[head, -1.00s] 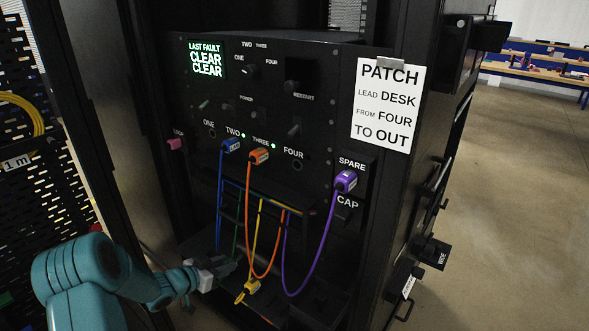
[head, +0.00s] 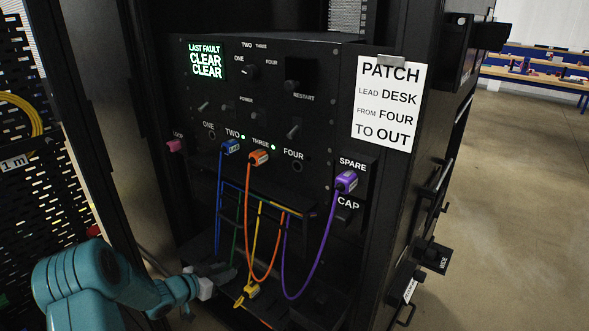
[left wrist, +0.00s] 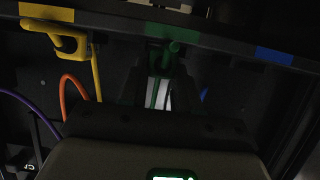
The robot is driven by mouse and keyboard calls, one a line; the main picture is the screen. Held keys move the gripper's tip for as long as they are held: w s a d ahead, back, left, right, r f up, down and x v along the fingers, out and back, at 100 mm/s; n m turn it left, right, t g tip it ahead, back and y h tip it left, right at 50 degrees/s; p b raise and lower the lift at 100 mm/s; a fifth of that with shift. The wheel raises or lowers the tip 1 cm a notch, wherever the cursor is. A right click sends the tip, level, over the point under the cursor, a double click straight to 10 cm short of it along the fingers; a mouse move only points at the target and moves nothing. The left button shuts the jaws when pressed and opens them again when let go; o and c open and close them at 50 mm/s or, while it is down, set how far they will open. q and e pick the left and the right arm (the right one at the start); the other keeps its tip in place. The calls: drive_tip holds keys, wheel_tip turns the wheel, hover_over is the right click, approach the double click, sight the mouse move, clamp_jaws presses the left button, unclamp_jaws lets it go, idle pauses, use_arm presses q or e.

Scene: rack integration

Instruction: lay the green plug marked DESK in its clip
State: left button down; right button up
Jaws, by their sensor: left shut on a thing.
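My left gripper (head: 222,268) is low in front of the rack, by the dark ledge under the panel. In the left wrist view the left gripper (left wrist: 160,72) is shut on the green plug (left wrist: 173,48), which is dim and partly hidden between the fingers. The plug is at the green-marked clip position (left wrist: 160,30) on the ledge; I cannot tell whether it is seated. The green lead (head: 236,232) runs down behind the gripper. The DESK marking is not readable. My right gripper is not in view.
A yellow plug (left wrist: 68,40) sits by the yellow mark to the left; a blue mark (left wrist: 273,57) is to the right. Orange (head: 248,215) and purple (head: 318,245) leads hang close to the right. Blue, orange and purple plugs are in the panel.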

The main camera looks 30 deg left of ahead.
use_arm(q)
drive_tip(key=shift+f, duration=0.2)
drive_tip(key=c, duration=0.7)
unclamp_jaws()
drive_tip(key=shift+c, duration=0.2)
